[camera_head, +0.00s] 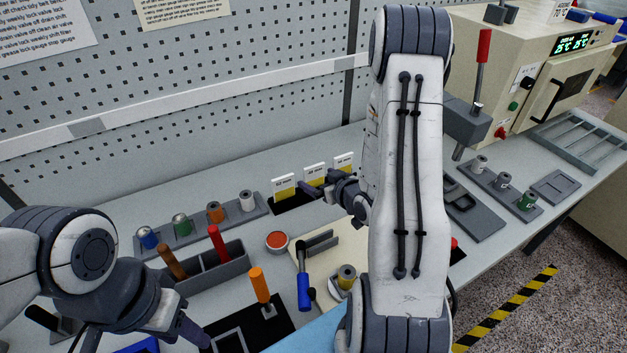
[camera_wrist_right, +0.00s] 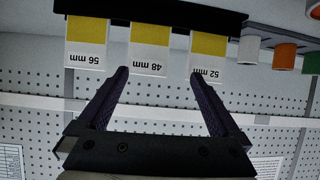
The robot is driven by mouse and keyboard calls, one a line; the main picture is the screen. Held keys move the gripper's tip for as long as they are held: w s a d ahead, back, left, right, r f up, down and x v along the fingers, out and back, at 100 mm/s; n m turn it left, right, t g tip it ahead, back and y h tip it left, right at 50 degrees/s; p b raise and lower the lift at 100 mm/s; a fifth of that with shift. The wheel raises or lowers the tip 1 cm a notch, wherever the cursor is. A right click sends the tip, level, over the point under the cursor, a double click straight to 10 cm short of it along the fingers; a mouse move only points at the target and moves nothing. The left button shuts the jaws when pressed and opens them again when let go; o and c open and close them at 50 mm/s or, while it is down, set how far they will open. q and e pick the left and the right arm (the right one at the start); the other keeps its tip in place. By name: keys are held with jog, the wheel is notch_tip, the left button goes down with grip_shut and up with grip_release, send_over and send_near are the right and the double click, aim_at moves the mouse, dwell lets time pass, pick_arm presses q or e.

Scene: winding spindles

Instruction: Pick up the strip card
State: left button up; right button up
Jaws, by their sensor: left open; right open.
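Three yellow-and-white strip cards stand in a dark holder at the back of the bench. In the head view the 52 mm card (camera_head: 284,187) is leftmost, the 48 mm card (camera_head: 315,174) is in the middle and the 56 mm card (camera_head: 343,162) is rightmost. The right wrist view shows them upside down: 56 mm card (camera_wrist_right: 86,43), 48 mm card (camera_wrist_right: 149,50), 52 mm card (camera_wrist_right: 208,52). My right gripper (camera_wrist_right: 160,77) is open and empty, its fingertips either side of the 48 mm card's lower picture edge. My left gripper (camera_head: 142,342) is open, low at front left, partly cut off.
A spool rack (camera_head: 200,226) stands left of the cards. A tool bin (camera_head: 205,268), a red-filled dish (camera_head: 277,241) and an orange-handled tool (camera_head: 260,285) sit in front. An oven (camera_head: 545,75) and grey trays are at the right. A pegboard (camera_head: 240,90) rises behind.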

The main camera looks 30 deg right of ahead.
aim_at(315, 171)
jog(key=w+d+b, duration=0.1)
jog(key=b, duration=0.1)
jog(key=w+d+f+t+b, duration=0.1)
jog(key=b, duration=0.1)
jog(key=shift+f+m+h, duration=0.25)
jog(key=shift+m+h, duration=0.05)
jog(key=shift+w+p, duration=0.65)
jog(key=p+x, duration=0.2)
jog(key=x, duration=0.3)
jog(key=shift+w+f, duration=0.1)
jog(key=shift+w, duration=0.15)
jog(key=shift+w+f, duration=0.2)
jog(key=shift+w, duration=0.1)
jog(key=shift+c, duration=0.3)
